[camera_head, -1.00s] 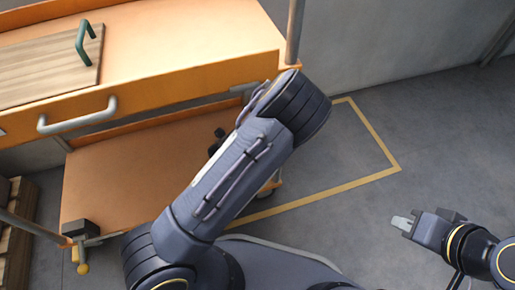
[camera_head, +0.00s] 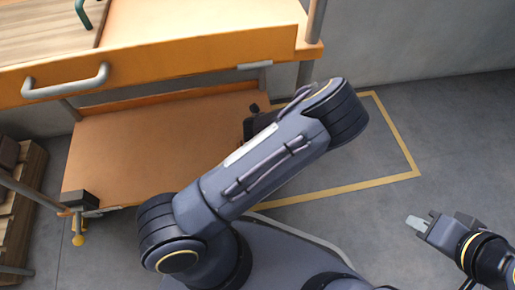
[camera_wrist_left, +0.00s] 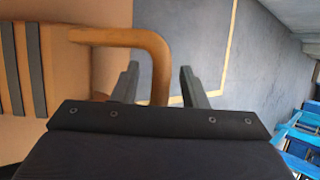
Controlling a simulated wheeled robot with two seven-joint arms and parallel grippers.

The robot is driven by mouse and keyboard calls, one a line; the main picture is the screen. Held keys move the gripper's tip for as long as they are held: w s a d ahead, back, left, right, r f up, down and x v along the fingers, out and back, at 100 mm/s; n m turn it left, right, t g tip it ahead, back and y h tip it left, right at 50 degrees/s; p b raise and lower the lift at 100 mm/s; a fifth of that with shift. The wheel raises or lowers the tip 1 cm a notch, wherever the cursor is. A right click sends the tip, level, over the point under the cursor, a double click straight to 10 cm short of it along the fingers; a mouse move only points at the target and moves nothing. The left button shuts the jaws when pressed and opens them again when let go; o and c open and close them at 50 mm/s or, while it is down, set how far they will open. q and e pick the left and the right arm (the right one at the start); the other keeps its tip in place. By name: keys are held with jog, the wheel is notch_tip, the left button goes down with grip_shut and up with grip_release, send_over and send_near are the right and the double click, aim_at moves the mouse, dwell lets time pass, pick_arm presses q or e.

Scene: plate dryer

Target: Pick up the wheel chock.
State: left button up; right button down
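My left gripper (camera_wrist_left: 160,82) is open in the left wrist view, its two dark fingers apart. A bent orange-brown handle (camera_wrist_left: 152,40) comes down between them, with a gap visible on the finger sides; I cannot tell if they touch. An orange surface with dark stripes (camera_wrist_left: 26,65) lies to its left. I cannot tell for sure whether this is the wheel chock. In the head view my left arm hides this area; a dark shape (camera_head: 254,122) shows past it above the lower shelf, unclear. My right gripper (camera_head: 418,222) is over the floor, away from the cart; its opening is unclear.
An orange cart (camera_head: 160,62) with a grey handle (camera_head: 65,82) and a lower shelf (camera_head: 150,150) stands ahead. A wooden board with a green handle lies on top. Yellow lines (camera_head: 400,145) mark clear floor at the right. Wooden pallets (camera_head: 20,210) stand left.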

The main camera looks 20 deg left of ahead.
pick_arm(q)
grip_shut()
dwell(1.4)
